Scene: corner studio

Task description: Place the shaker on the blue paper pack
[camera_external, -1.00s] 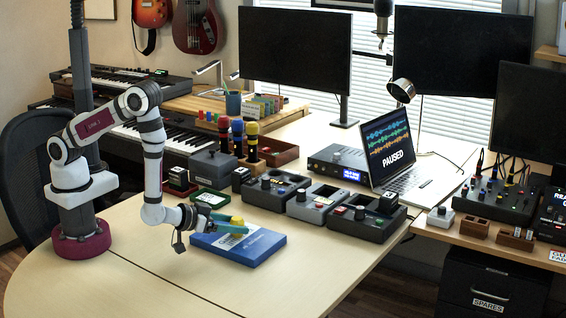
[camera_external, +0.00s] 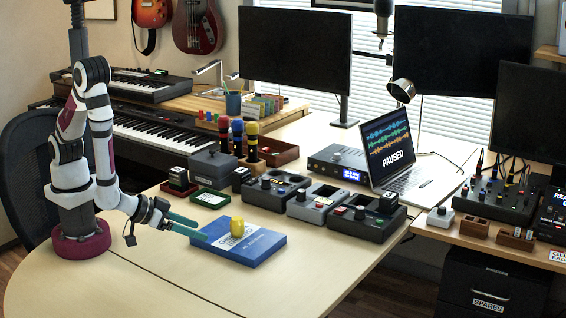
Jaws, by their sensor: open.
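The blue paper pack (camera_external: 258,248) lies flat on the wooden desk, with a white label on its top. The yellow shaker (camera_external: 237,227) stands on the pack, near its back left part, and looks upright. My gripper (camera_external: 203,229) has green fingers and is open. It is at the left of the pack, its fingers pointing toward the shaker, with a gap between the fingertips and the shaker. Nothing is held in it.
Behind the pack stand several control boxes (camera_external: 315,203) in a row. A green tray (camera_external: 210,198) and a small dark block (camera_external: 179,182) lie behind my gripper. A laptop (camera_external: 395,150) is further right. The desk's front part (camera_external: 180,285) is clear.

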